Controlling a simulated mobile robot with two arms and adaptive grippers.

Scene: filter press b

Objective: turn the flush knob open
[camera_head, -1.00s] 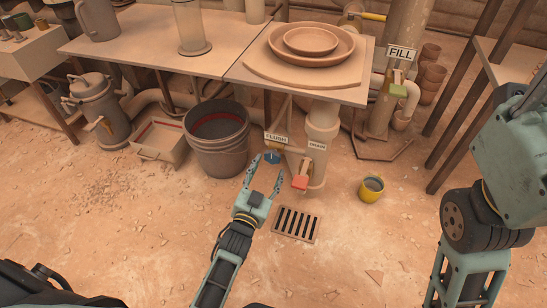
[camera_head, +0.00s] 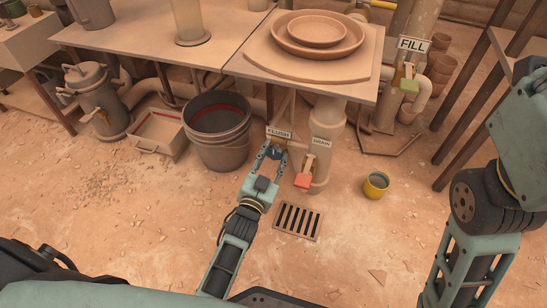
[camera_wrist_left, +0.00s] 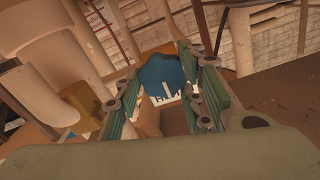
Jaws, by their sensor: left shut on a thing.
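The flush knob is blue and sits under the FLUSH label (camera_head: 279,133). In the left wrist view the blue knob (camera_wrist_left: 163,78) shows between the two fingers, with a white mark on its face. My left gripper (camera_head: 271,155) is shut on it; in the head view the fingers hide most of the knob. The left gripper's fingers also show in the left wrist view (camera_wrist_left: 160,95), one on each side of the knob. My right gripper is not in view; only part of the right arm shows at the right.
A dark bucket (camera_head: 222,155) stands to the left. A floor grate (camera_head: 298,222) and a yellow cup (camera_head: 376,185) lie on the floor. The table (camera_head: 240,66) overhangs the pipes.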

